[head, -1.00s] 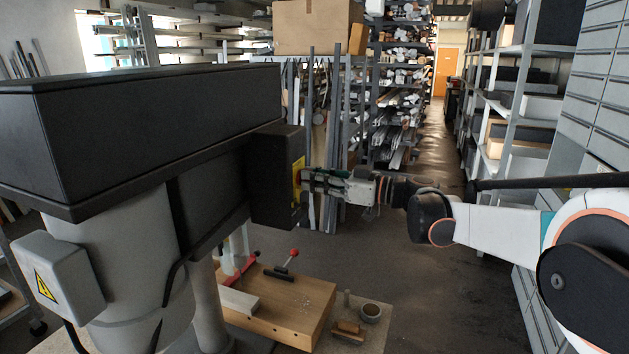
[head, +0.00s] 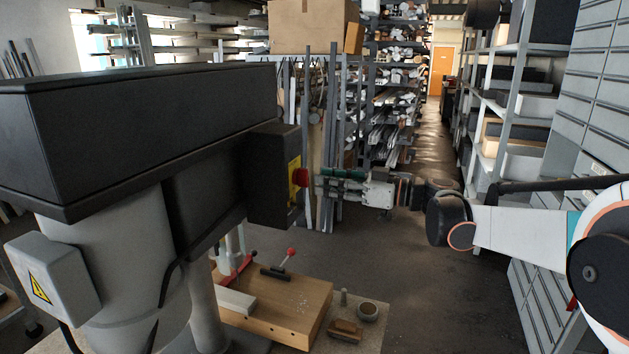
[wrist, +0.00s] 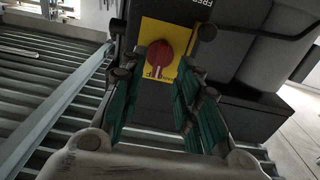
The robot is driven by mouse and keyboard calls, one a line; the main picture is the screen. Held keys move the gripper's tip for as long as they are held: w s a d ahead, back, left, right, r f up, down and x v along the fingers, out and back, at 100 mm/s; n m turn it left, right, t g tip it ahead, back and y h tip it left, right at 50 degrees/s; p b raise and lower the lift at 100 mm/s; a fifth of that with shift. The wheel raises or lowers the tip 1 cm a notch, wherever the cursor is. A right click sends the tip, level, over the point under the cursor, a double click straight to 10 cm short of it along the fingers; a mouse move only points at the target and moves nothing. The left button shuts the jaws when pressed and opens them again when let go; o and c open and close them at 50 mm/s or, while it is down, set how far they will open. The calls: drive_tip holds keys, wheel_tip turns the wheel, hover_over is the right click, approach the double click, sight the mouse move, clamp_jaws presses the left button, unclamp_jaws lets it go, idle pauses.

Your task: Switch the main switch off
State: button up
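The main switch is a red rotary knob (head: 300,178) on a yellow plate (head: 294,178), on the side of the dark machine head (head: 270,175). In the wrist view the knob (wrist: 162,62) shows a pale mark on its right side, and black lettering is partly hidden below it. My gripper (head: 319,180) is just right of the knob in the head view, with a small gap between them. In the wrist view its green-padded fingers (wrist: 160,85) are spread apart with nothing between them, one to each side of the knob.
A grey box with a warning sign (head: 52,275) hangs on the machine column. Below the machine is a wooden block (head: 275,312) with a red-knobbed clamp (head: 280,268). Shelving lines the right side. The aisle floor is clear.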

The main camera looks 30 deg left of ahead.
drive_tip(key=d, duration=0.7)
drive_tip(key=shift+w, duration=0.4)
drive_tip(key=shift+d, duration=0.15)
drive_tip(key=s+d+f+m+t+h+b, duration=0.3)
drive_tip(key=s+d+f+m+h+b, duration=0.2)
drive_tip(key=s+d+f, duration=0.4)
drive_tip(key=s+d+f+m+t+h+b, duration=0.3)
drive_tip(key=s+d+f, duration=0.7)
drive_tip(key=d, duration=0.9)
drive_tip(key=s+d+f+m+t+h+b, duration=0.3)
drive_tip(key=s+d+f+m+h+b, duration=0.3)
drive_tip(key=s+d+f+m+h, duration=0.4)
drive_tip(key=d+f+m, duration=0.1)
drive_tip(key=d, duration=0.3)
drive_tip(key=shift+d+b, duration=0.3)
drive_tip(key=shift+b, duration=0.1)
